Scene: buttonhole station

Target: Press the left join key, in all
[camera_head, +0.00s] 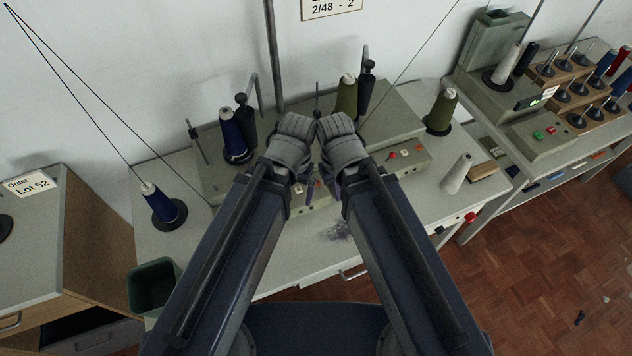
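A grey machine (400,110) stands on the table at the middle. My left gripper (309,192) and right gripper (337,188) point down in front of the machine, close together. They are mostly hidden behind my own wrists and forearms, so whether they are open or shut does not show. I cannot tell if either touches a key.
A blue cone (234,135) and an olive cone (346,97) stand by the machine. Another blue cone (160,203) is at left, an olive cone (441,111) and a white cone (457,173) at right. A green bin (152,286) stands front left.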

